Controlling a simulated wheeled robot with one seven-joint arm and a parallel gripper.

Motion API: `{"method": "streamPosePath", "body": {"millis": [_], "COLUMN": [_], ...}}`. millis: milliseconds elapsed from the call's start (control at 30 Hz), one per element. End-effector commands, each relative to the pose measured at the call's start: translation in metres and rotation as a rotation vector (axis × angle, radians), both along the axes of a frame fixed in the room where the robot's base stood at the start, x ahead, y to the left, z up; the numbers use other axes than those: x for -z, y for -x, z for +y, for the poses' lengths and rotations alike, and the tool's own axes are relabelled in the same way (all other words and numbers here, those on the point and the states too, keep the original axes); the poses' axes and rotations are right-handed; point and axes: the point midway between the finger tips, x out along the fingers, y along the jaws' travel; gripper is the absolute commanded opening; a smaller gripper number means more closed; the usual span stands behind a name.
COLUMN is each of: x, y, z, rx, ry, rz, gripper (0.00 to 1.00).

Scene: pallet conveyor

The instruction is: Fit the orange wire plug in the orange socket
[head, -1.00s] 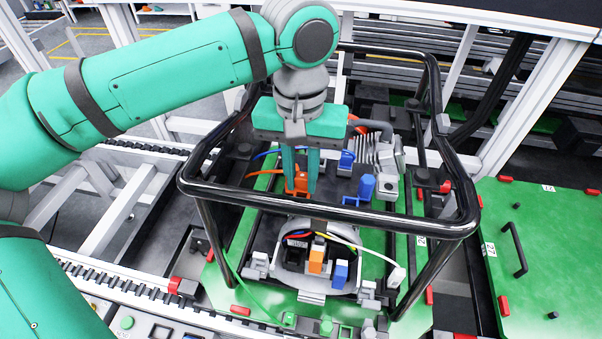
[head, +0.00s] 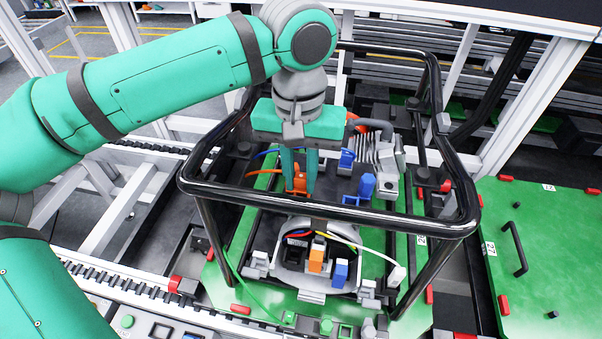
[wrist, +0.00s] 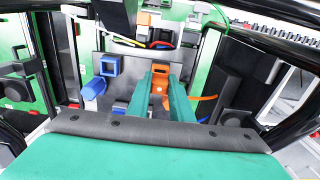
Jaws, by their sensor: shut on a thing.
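My gripper (wrist: 161,98) is shut on the orange wire plug (wrist: 160,88), which shows between its fingers in the wrist view. In the head view, my gripper (head: 300,178) points down inside the black frame. The orange wire (wrist: 205,97) runs off to the right in the wrist view; it also shows left of the fingers in the head view (head: 262,172). The orange socket (wrist: 161,71), with a dark opening, is directly beyond the plug. The fingers and plug partly hide the socket, so I cannot tell whether the plug is inside it.
A blue socket (wrist: 110,66) and a blue plug (wrist: 95,88) are left of my fingers in the wrist view. The black tubular frame (head: 330,215) surrounds the work. A motor-like unit with an orange block (head: 316,260) sits nearer. A green pallet (head: 545,250) is at right.

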Motion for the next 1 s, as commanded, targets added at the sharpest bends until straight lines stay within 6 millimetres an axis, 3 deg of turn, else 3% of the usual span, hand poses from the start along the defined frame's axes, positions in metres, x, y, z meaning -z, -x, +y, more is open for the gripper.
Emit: {"method": "streamPosePath", "body": {"millis": [1000], "x": [0.021], "y": [0.000], "z": [0.000], "rx": [0.001], "ry": [0.000], "rz": [0.000], "gripper": [0.00]}}
